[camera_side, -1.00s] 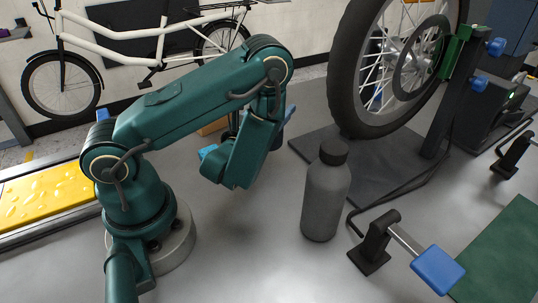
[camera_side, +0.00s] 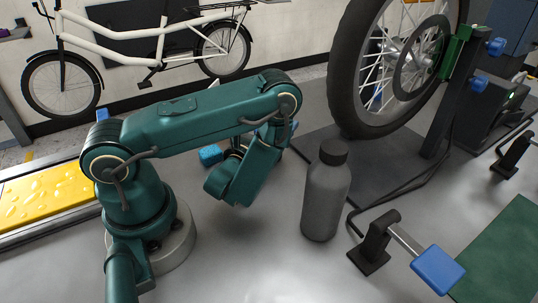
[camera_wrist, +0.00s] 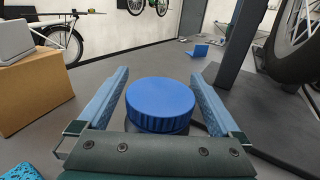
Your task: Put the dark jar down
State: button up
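The dark jar (camera_wrist: 185,131) stands upright between the fingers of my gripper (camera_wrist: 160,76) in the wrist view. Its ribbed blue lid (camera_wrist: 158,103) hides most of its dark body. One blue finger is on each side, with narrow gaps beside the lid. Whether the fingers touch the body below the lid is hidden. In the side view, my arm covers most of my gripper and the jar; the bottom of the jar cannot be seen, so I cannot tell whether it touches the table.
A grey bottle (camera_side: 326,200) stands right of my arm. Behind it, a large wheel (camera_side: 345,75) is on a stand with a dark base plate (camera_side: 385,165). A cardboard box (camera_wrist: 35,90) and a blue textured block (camera_side: 210,155) are close to my gripper's left. Clear table lies in front.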

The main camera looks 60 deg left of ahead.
jog(key=shift+r, duration=0.1)
jog(key=shift+s+d, duration=0.15)
jog(key=v, duration=0.3)
jog(key=shift+s+d, duration=0.25)
jog(key=shift+s, duration=0.05)
jog(key=shift+s+d+r, duration=0.1)
jog(key=shift+s+d, duration=0.2)
jog(key=shift+s, duration=0.35)
